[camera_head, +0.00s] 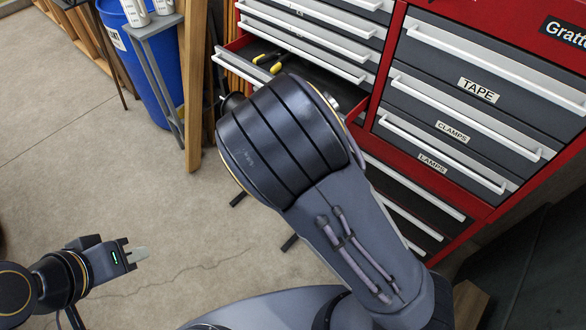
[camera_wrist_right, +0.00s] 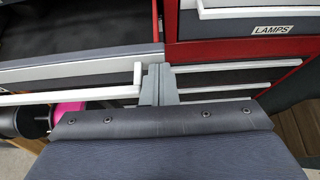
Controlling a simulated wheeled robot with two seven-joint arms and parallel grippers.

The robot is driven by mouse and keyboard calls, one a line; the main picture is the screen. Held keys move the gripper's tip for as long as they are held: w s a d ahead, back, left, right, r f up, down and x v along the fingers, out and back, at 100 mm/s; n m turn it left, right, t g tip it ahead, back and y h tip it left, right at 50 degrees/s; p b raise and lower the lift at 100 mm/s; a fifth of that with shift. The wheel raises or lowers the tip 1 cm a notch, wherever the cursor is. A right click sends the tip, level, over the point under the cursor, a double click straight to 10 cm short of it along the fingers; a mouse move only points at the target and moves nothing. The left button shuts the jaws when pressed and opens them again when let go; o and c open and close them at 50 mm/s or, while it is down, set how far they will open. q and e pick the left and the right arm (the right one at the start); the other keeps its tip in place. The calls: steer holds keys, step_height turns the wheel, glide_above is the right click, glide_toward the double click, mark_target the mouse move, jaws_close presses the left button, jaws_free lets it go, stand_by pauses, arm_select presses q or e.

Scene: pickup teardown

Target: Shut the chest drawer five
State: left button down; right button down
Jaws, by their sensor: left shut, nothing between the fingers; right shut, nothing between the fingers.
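The red tool chest (camera_head: 384,70) has a drawer (camera_head: 312,74) pulled open in its left column, with yellow-handled pliers (camera_head: 268,62) inside. No number shows on this drawer. In the right wrist view an open drawer's dark interior (camera_wrist_right: 75,25), grey front and white bar handle (camera_wrist_right: 75,95) fill the left side. My right gripper (camera_wrist_right: 157,70) is shut and empty, right beside the handle's right end; I cannot tell whether it touches. My right arm hides it in the head view. My left gripper (camera_head: 138,254) is shut and empty over the floor, far from the chest.
Closed drawers labelled TAPE (camera_head: 478,90), CLAMPS (camera_head: 452,132) and LAMPS (camera_head: 433,162) are in the right column. A blue bin (camera_head: 140,75), a grey stand (camera_head: 168,62) and a wooden post (camera_head: 194,100) stand left of the chest.

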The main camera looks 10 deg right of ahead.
mark_target(354, 110)
steer(key=w+d, duration=0.1)
steer(key=d, duration=0.1)
steer(key=w+d, duration=0.4)
steer(key=shift+d+b, duration=0.35)
